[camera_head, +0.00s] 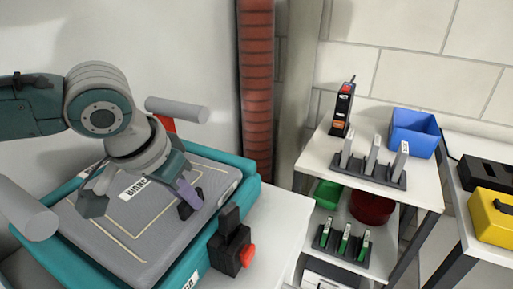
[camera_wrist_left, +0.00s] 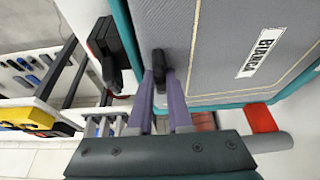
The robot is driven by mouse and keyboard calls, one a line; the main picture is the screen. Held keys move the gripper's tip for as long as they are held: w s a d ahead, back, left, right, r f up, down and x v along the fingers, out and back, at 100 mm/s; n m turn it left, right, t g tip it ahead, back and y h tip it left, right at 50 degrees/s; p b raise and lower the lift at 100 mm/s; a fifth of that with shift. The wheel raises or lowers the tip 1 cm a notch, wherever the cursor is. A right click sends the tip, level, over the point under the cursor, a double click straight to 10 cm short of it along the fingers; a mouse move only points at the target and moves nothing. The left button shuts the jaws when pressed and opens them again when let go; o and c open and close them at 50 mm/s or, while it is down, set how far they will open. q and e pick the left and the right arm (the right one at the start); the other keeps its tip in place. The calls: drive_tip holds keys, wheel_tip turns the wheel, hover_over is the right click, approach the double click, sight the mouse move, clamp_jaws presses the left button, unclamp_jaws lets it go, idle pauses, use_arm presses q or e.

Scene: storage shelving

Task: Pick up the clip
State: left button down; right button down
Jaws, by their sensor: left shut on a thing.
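The clip is a small black piece (camera_wrist_left: 158,65) between the purple fingertips of my left gripper (camera_wrist_left: 160,80) in the left wrist view. It also shows as a dark piece (camera_head: 188,208) under the purple finger in the head view. My left gripper (camera_head: 187,193) is shut on it, over the grey padded top (camera_head: 128,225) near that pad's right side. The fingers hide part of the clip, and I cannot tell whether it touches the pad. My right gripper is in neither view.
A teal frame (camera_head: 246,192) surrounds the pad. A black device with a red knob (camera_head: 232,243) stands close to the right of the gripper. Grey cylinders (camera_head: 177,110) stick out nearby. A white shelf (camera_head: 420,186) with a blue bin (camera_head: 412,135) stands at the right.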

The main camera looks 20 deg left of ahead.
use_arm(q)
drive_tip(key=c, duration=0.8)
unclamp_jaws()
drive_tip(key=shift+c, duration=0.2)
